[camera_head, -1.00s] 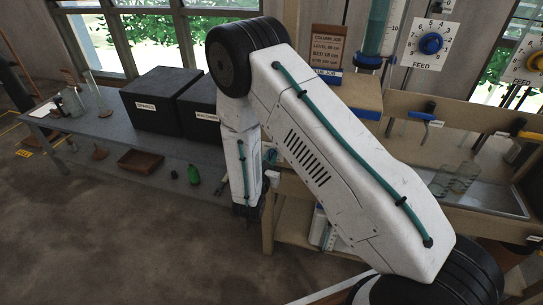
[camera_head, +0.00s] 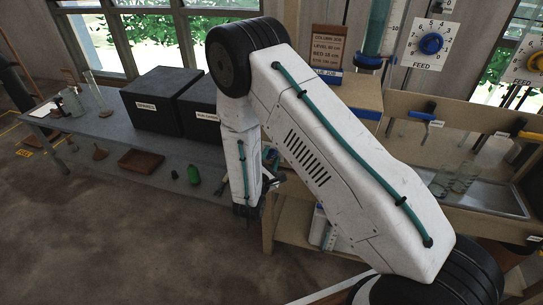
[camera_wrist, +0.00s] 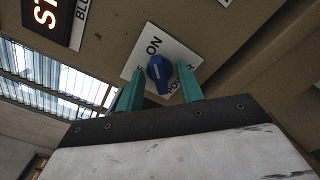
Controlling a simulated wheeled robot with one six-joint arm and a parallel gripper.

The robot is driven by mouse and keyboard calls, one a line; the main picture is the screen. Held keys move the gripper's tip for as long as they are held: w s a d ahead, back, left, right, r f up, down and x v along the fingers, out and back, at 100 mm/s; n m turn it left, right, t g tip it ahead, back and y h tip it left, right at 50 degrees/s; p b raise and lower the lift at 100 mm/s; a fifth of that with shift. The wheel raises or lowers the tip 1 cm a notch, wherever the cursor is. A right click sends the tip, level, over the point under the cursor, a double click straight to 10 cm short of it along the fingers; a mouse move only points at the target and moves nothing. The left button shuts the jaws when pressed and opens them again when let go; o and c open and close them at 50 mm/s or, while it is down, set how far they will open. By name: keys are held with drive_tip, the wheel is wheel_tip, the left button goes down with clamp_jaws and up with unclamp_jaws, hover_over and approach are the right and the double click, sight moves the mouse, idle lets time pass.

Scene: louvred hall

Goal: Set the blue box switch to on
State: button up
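The blue switch knob (camera_wrist: 160,72) sits on a white square plate (camera_wrist: 138,62) in the wrist view. "ON" is printed above the knob and "POWER" to its right. The pale line on the knob points roughly up the picture. The plate's left lettering is partly covered by a finger. My gripper (camera_wrist: 161,78) has two teal fingers apart, one on each side of the knob, with narrow gaps showing. I cannot tell how deep the fingertips reach around it. In the head view my arm hides the switch and most of my gripper.
A lit display (camera_wrist: 45,14) is beside the plate, on the brown panel. In the head view, a workbench (camera_head: 110,127) with black boxes (camera_head: 152,100) stands left. A green bottle (camera_head: 194,175) is near it. A wooden bench with a glass jar (camera_head: 441,180) stands right.

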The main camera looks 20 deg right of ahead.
drive_tip(key=v, duration=0.7)
idle(0.3)
